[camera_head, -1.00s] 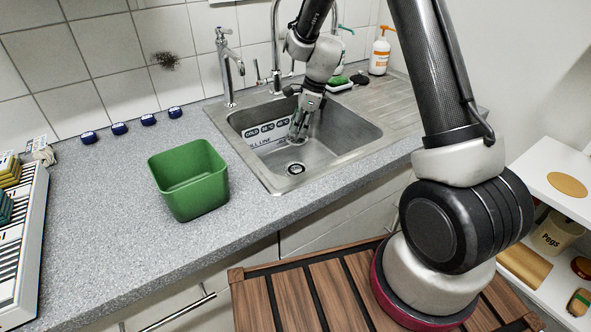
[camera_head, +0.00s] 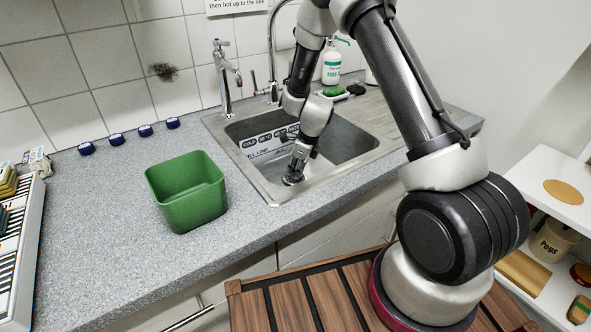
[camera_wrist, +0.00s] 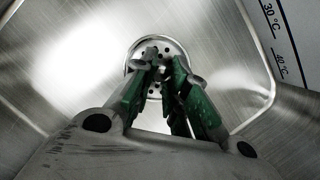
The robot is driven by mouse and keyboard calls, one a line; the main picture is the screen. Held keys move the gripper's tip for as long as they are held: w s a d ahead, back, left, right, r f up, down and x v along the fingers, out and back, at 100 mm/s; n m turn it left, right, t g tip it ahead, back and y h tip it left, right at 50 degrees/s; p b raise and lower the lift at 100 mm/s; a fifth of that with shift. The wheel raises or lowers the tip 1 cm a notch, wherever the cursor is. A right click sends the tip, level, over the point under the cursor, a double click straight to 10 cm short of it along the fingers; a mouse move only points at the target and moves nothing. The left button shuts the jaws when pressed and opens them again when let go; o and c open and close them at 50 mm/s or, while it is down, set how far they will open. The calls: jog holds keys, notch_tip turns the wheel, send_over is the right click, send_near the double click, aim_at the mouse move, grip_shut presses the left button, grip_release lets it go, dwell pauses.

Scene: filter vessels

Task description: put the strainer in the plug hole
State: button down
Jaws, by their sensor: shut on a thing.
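The steel sink (camera_head: 259,183) is set in the grey worktop. My gripper (camera_head: 297,173) reaches down inside it, at the plug hole near the front of the basin floor. In the wrist view, my gripper (camera_wrist: 158,70) has its green-padded fingers closed together on the middle of the strainer (camera_wrist: 173,48), a round metal disc with small holes. The strainer lies over the plug hole and covers most of it. I cannot tell whether it is seated or slightly above. In the head view the fingers hide most of the strainer.
A green tub (camera_head: 187,192) stands on the worktop left of the sink. Several blue caps (camera_head: 116,139) lie along the tiled wall. Taps (camera_head: 226,78) rise behind the basin. A soap bottle (camera_head: 332,66) and a green sponge (camera_head: 334,92) are at the back right.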

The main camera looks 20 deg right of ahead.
jog(key=shift+f, duration=0.1)
jog(key=c, duration=1.4)
grip_release()
jog(key=s+d+r+n, duration=0.3)
jog(key=s+r, duration=0.1)
jog(key=r, duration=0.8)
jog(key=s+d+r+n, duration=0.2)
jog(key=s+r+n, duration=0.1)
jog(key=r, duration=0.8)
jog(key=s+d+r+n+h, duration=0.1)
jog(key=s+d+r+n, duration=0.2)
jog(key=s+n, duration=0.3)
jog(key=s+d+r+n+t, duration=0.1)
jog(key=s+d+r+n, duration=0.2)
jog(key=s, duration=0.9)
jog(key=s+d+r+n+t+h, duration=0.1)
jog(key=s+d+r+n, duration=0.2)
jog(key=s+r+n, duration=0.5)
jog(key=shift+s+d+r+n+h, duration=0.1)
jog(key=shift+s+d+n+h, duration=0.1)
jog(key=shift+n, duration=0.4)
jog(key=shift+s+d+r+n+h, duration=0.1)
jog(key=shift+s+n, duration=0.1)
jog(key=shift+n, duration=0.4)
